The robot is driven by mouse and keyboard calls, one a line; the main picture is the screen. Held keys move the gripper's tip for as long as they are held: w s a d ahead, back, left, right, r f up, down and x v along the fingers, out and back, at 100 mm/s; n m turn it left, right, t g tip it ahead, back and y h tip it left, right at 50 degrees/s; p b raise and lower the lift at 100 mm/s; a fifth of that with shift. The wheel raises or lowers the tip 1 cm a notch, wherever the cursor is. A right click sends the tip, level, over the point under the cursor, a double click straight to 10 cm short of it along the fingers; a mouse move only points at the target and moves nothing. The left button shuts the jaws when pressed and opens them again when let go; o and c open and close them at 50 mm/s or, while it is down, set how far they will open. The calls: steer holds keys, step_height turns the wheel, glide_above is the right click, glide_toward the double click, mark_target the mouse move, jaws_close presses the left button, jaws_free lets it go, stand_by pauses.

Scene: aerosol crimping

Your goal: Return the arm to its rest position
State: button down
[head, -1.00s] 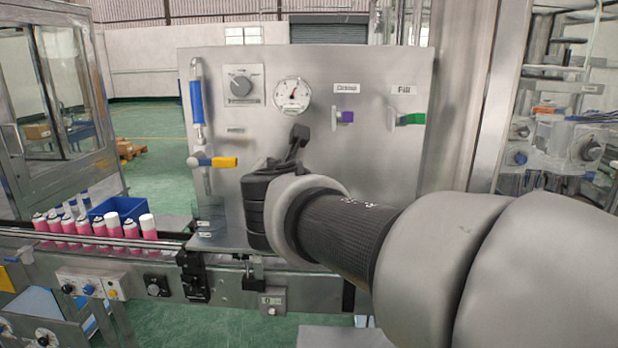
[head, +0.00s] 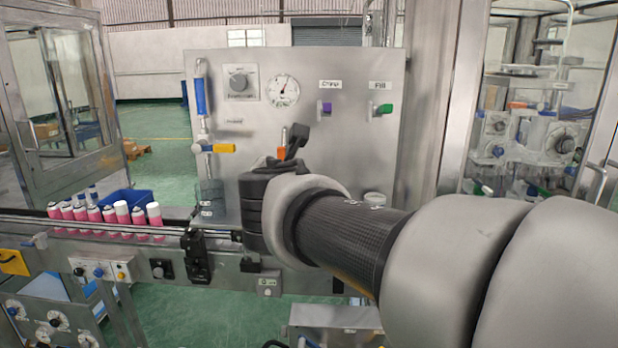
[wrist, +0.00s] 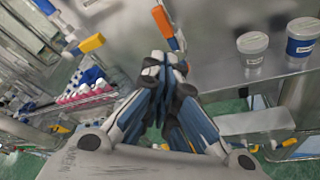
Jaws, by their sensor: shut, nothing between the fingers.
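My gripper (head: 297,140) shows dark and small at the end of my arm in the head view, in front of the steel panel (head: 330,150). In the wrist view my gripper (wrist: 165,65) points away from the camera, its blue-and-grey fingers together at the tips and nothing between them. An orange handle (wrist: 163,20) lies just beyond the fingertips there; I cannot tell the exact gap. My arm reaches in from the right and hides the panel's lower right part.
The panel carries a gauge (head: 283,91), a yellow-handled valve (head: 222,148), a purple valve (head: 324,107) and a green valve (head: 383,109). Pink cans (head: 108,214) stand on the conveyor at left by a blue bin (head: 128,199). Two lidded jars (wrist: 252,48) (wrist: 301,40) show in the wrist view.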

steer(key=s+d+f+m+g+h, duration=0.1)
steer(key=s+d+f+m+h, duration=0.15)
steer(key=s+d+m, duration=0.35)
steer(key=s+d+f+m+g+h, duration=0.1)
steer(key=s+d+f+m+g, duration=0.15)
steer(key=d+m, duration=0.4)
steer(key=s+d+f+m+g+h, duration=0.1)
steer(key=s+d+f+m+h, duration=0.2)
steer(key=d, duration=0.6)
steer(key=s+f+m+g+y, duration=0.2)
steer(key=s+f+m, duration=0.5)
steer(key=s, duration=0.3)
steer(key=s+f+m+g+y, duration=0.2)
steer(key=s+f+m+g, duration=0.1)
steer(key=s+f+m, duration=0.4)
steer(key=s, duration=0.3)
steer(key=shift+s+d+f+g, duration=0.3)
steer(key=shift+s+d+g, duration=0.05)
steer(key=shift+s, duration=0.05)
steer(key=shift+m, duration=0.25)
